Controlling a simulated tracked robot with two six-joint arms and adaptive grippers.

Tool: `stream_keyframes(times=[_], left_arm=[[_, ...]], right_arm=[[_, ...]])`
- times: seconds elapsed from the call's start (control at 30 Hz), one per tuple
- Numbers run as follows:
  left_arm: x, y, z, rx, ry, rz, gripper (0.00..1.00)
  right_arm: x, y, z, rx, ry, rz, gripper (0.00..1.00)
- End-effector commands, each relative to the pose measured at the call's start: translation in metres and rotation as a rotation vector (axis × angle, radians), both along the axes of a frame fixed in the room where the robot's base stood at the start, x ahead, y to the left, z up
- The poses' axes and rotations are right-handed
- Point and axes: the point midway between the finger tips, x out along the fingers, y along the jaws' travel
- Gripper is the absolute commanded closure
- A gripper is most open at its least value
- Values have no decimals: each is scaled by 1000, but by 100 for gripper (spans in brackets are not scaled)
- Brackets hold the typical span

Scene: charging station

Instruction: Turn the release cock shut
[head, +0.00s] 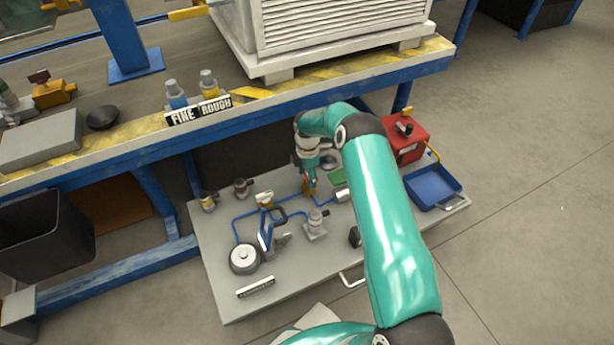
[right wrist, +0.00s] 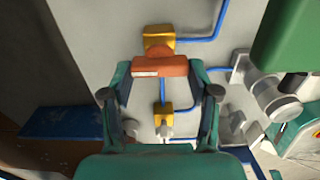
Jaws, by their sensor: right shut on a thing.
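The release cock appears to be the brass valve (right wrist: 160,38) with an orange bar handle (right wrist: 160,67) in the right wrist view. Blue tubes run from it to the right and downward. The handle lies across the downward tube. My right gripper (right wrist: 160,72) has a finger at each end of the handle and is shut on it. In the head view my right gripper (head: 309,182) reaches down onto the valve board (head: 215,270), and mostly hides the cock. My left gripper is not in view.
A red box (head: 405,138) and blue tray (head: 433,187) lie right. The blue-framed bench (head: 350,80) is behind.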

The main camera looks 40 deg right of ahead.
Motion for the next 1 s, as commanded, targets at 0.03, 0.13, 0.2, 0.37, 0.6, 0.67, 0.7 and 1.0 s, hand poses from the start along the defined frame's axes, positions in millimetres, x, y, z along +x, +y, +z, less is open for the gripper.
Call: stream_keyframes(times=[0.03,0.13,0.2,0.37,0.6,0.67,0.7,1.0], left_arm=[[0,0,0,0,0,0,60],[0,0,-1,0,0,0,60],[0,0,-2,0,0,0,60],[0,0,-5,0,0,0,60],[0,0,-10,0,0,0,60],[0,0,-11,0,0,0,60],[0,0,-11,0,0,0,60],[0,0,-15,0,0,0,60]], right_arm=[[2,1,0,1,-4,-8,74],[2,0,0,1,-4,-37,74],[2,0,0,0,-5,-67,74],[2,-1,-1,1,-6,-166,74],[2,-2,-1,1,-6,-376,74],[2,-2,-1,2,-6,-435,74],[2,-3,-1,2,-6,-473,74],[2,-4,0,2,-4,-759,74]])
